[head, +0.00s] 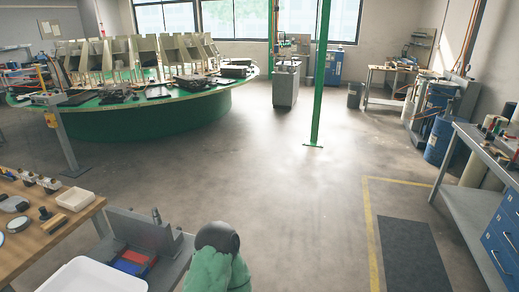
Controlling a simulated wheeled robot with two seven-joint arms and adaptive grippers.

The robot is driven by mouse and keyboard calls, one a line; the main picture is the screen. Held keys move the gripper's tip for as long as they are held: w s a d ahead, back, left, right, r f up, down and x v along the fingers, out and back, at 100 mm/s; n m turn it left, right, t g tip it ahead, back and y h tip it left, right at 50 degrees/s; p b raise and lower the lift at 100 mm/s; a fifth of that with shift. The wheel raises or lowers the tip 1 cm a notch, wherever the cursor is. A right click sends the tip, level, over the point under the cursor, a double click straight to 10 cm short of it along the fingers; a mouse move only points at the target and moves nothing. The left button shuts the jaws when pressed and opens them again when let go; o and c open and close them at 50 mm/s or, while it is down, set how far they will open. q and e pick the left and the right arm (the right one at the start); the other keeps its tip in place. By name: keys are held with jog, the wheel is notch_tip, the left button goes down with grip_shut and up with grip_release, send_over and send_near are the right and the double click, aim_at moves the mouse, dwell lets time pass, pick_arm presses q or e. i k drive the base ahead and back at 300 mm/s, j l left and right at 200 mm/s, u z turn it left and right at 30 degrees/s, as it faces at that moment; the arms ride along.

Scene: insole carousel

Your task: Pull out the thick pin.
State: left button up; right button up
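I cannot make out a thick pin in this view. The green round carousel (150,120) stands at the upper left, some distance away. Several upright pale moulds (146,50) stand on it, with dark flat moulds (78,98) near its front edge. Any pin there is too small to tell. Neither of my grippers is in view.
A wooden bench (25,248) with small tools is at the lower left, beside a grey cart (145,230) and a white bin (95,278). A green post (319,90) stands mid-floor. A metal workbench (468,215) is at the right. The central floor is clear.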

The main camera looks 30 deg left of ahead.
aim_at(155, 212)
jog(key=i+u, duration=0.3)
jog(key=i, duration=0.6)
jog(key=i+u, duration=0.25)
jog(key=i, duration=0.65)
jog(key=i+u, duration=0.35)
jog(key=i, duration=0.45)
jog(key=i+l+u, duration=0.1)
jog(key=i+u, duration=0.25)
jog(key=i, duration=0.4)
jog(key=u, duration=4.35)
